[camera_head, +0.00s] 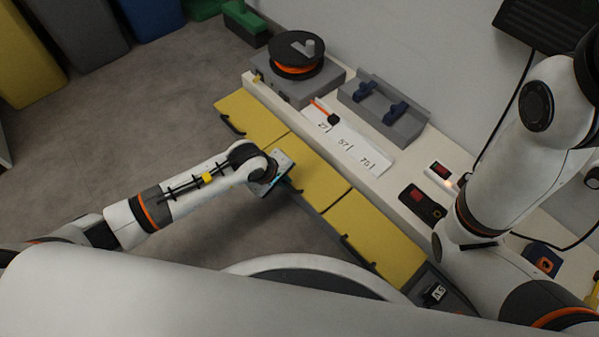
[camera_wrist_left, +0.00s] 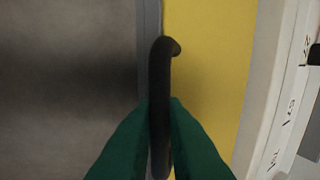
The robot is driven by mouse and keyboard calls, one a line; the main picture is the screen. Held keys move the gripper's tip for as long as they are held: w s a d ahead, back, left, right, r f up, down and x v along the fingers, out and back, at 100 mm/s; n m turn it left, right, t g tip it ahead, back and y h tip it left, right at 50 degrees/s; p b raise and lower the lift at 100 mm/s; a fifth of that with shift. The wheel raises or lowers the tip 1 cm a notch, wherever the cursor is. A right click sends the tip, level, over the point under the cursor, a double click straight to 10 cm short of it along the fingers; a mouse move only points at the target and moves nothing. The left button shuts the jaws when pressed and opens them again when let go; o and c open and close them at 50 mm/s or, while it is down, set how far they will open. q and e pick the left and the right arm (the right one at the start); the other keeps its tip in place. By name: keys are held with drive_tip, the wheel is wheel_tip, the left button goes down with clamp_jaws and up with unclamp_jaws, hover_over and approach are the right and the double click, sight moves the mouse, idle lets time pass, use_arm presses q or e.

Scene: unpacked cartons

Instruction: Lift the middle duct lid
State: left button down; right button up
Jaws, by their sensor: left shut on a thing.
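Three yellow duct lids run in a row along the bench's front edge. The middle duct lid (camera_head: 313,170) looks level with its neighbours, the far lid (camera_head: 252,117) and the near lid (camera_head: 368,235). My left gripper (camera_head: 284,183) is at the front edge of the middle lid. In the left wrist view my gripper's green fingers (camera_wrist_left: 160,112) are shut on a black bar handle (camera_wrist_left: 160,75), one on each side. The yellow lid (camera_wrist_left: 205,75) lies right beside the handle. My right arm shows at the right, but its gripper is out of view.
A black spool with orange filament (camera_head: 297,55) stands on a grey box at the bench's far end. A grey holder with blue clips (camera_head: 383,108) and a white numbered strip (camera_head: 345,142) lie behind the lids.

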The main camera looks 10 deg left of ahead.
use_arm(q)
drive_tip(key=c, duration=2.2)
unclamp_jaws()
drive_tip(key=shift+w+d+r+p, duration=0.3)
drive_tip(key=shift+r+p, duration=0.25)
drive_tip(key=shift+r, duration=0.4)
drive_tip(key=shift+w+d+r+p, duration=0.25)
drive_tip(key=shift+w+r+p, duration=0.2)
drive_tip(key=shift+r, duration=0.45)
drive_tip(key=shift+w+d+r+p, duration=0.3)
drive_tip(key=shift+r+p, duration=0.3)
drive_tip(key=shift+r, duration=0.35)
drive_tip(key=c, duration=2.1)
unclamp_jaws()
drive_tip(key=shift+c, duration=0.2)
